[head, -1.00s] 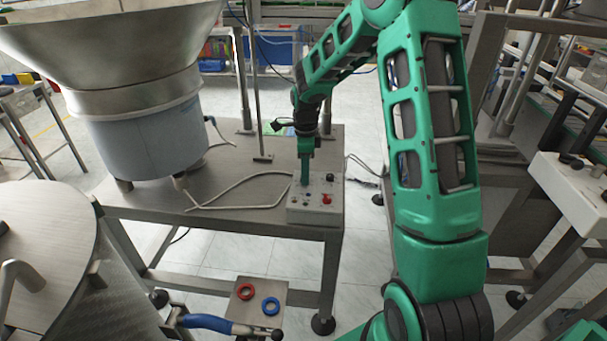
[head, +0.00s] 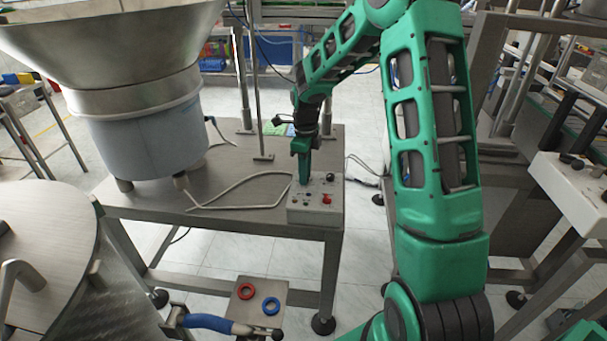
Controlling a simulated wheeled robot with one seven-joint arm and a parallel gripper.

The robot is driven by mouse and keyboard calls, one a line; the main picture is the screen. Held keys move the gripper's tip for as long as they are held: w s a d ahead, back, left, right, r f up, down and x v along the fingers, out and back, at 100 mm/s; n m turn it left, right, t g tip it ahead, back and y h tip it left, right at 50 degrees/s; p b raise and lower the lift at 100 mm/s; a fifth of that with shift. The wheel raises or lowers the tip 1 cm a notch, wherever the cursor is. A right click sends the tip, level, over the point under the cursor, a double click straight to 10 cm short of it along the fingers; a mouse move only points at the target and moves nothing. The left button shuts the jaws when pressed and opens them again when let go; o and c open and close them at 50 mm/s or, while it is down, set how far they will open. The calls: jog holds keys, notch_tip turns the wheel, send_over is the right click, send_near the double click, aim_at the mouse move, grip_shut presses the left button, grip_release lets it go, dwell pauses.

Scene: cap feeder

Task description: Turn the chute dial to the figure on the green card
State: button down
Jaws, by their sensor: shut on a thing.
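A small grey control box (head: 328,211) sits at the front right corner of the steel table, with a red button, a black knob and small dark controls on top. My gripper (head: 303,184) points down onto the left rear part of its top. It is shut on what I take to be the chute dial, which the fingers hide. The dial's figures cannot be read. A small green patch (head: 279,130) shows at the table's far edge, left of my wrist; I cannot tell if it is the green card, and no figure is legible.
A large steel bowl feeder (head: 140,110) stands on the table (head: 240,165) at left. A pale cable (head: 235,190) lies between it and the box. A red ring (head: 246,291) and a blue ring (head: 271,306) lie on a small plate in front. A thin post stands behind the box.

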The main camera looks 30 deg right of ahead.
jog(key=shift+w+r, duration=0.2)
jog(key=shift+w, duration=0.1)
jog(key=c, duration=1.7)
grip_release()
jog(key=shift+o, duration=0.7)
jog(key=shift+s+f, duration=0.15)
notch_tip(320, 180, up, 11)
jog(key=shift+f, duration=0.1)
